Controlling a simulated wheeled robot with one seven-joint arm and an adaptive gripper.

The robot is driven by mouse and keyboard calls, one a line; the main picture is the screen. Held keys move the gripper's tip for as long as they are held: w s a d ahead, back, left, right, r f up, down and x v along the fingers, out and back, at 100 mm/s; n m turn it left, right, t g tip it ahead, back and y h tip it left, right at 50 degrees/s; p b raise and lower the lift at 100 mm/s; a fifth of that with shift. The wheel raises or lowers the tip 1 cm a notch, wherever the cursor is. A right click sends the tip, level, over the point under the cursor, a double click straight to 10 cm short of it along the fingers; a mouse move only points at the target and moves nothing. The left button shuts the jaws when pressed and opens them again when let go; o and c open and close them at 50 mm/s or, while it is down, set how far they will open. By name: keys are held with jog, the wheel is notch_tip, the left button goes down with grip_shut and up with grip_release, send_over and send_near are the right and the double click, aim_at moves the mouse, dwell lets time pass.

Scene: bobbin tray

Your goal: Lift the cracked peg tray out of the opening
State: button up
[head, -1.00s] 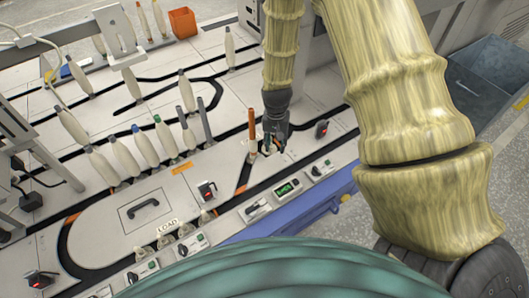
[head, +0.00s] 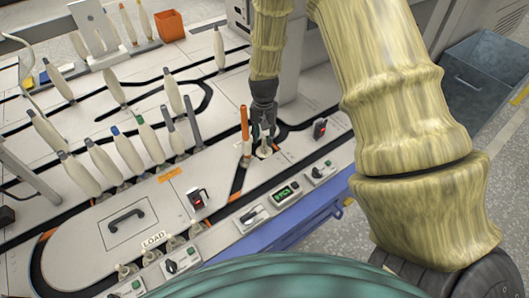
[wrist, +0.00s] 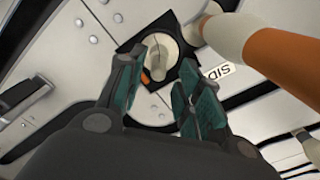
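A pale round peg tray (wrist: 160,55) with an upright peg sits in a dark square opening (wrist: 141,41) in the wrist view. A small orange mark shows on its edge; I cannot make out a crack for certain. In the head view the tray (head: 264,152) is small and partly behind the fingers. My gripper (wrist: 158,75) is open, with one finger on each side of the tray in the wrist view. In the head view my gripper (head: 263,130) points down just above the tray. Whether the fingers touch it I cannot tell.
An orange-and-white bobbin (wrist: 280,58) stands right beside the opening; it also shows in the head view (head: 245,130). Several pale bobbins (head: 130,153) stand along the tracks to the left. A black switch box (head: 320,128) is on the right. A handled hatch (head: 128,232) lies at front left.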

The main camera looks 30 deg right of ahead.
aim_at(264, 146)
jog(key=shift+d+f+b, duration=0.1)
jog(key=shift+f+b, duration=1.7)
jog(key=shift+f, duration=1.15)
grip_shut()
